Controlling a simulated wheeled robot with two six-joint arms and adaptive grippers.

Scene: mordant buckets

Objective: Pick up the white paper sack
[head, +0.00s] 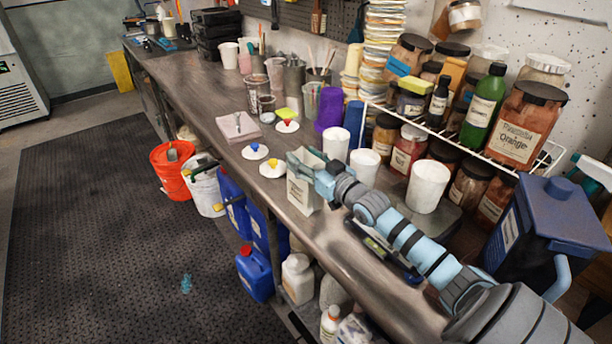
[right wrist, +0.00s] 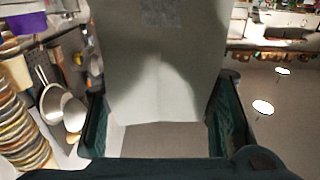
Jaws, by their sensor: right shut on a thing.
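The white paper sack (head: 302,194) is upright near the bench's front edge in the head view. It has a label on its front. My right gripper (head: 309,164) is shut on its upper part, with the arm coming in from the lower right. In the right wrist view the pale sack (right wrist: 160,75) fills the space between the two dark green fingers of my right gripper (right wrist: 162,118). I cannot tell whether the sack's base touches the bench. My left gripper is not in view.
The bench (head: 196,85) has small dishes (head: 272,168), white cups (head: 335,143) and a purple cup (head: 329,108) near the sack. A wire rack (head: 470,143) of jars stands behind my right arm. Orange (head: 172,172) and white (head: 205,190) buckets stand on the floor.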

